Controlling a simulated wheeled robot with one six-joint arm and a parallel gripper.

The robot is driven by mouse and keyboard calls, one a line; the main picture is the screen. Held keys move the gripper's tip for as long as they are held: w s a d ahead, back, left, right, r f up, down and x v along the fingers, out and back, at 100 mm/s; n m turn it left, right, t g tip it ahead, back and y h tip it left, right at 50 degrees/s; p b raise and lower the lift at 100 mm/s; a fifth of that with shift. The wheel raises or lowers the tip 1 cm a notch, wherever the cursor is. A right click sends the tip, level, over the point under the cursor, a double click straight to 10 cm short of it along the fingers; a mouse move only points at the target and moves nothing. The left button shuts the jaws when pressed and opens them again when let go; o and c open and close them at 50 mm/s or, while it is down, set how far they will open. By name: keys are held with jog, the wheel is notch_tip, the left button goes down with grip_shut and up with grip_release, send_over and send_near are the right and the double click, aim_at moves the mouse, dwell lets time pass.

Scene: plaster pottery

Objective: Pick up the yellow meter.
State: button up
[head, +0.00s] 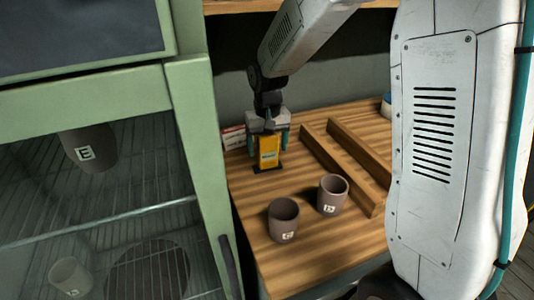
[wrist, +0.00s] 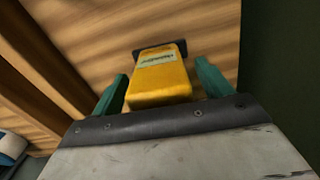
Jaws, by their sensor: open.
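The yellow meter (head: 268,150) stands upright on a dark base on the wooden table, toward its back left. It has a pale label, which shows in the wrist view on the meter's yellow body (wrist: 158,80). My gripper (head: 268,138) is at the meter from above and behind. In the wrist view my gripper's teal fingers (wrist: 162,82) are apart, one on each side of the meter. Gaps show between the fingers and the meter, so it is not clamped.
Two brown cups, one (head: 283,220) nearer and one (head: 332,194) to its right, stand at the table's front. Wooden rails (head: 340,168) lie right of the meter. A small box (head: 233,137) is left of it. A green glass-fronted cabinet (head: 190,120) borders the table's left.

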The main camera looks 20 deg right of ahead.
jog(key=c, duration=1.2)
jog(key=shift+o, duration=0.2)
notch_tip(320, 180, up, 10)
jog(key=shift+r, duration=0.1)
jog(key=o, duration=0.5)
jog(key=c, duration=0.3)
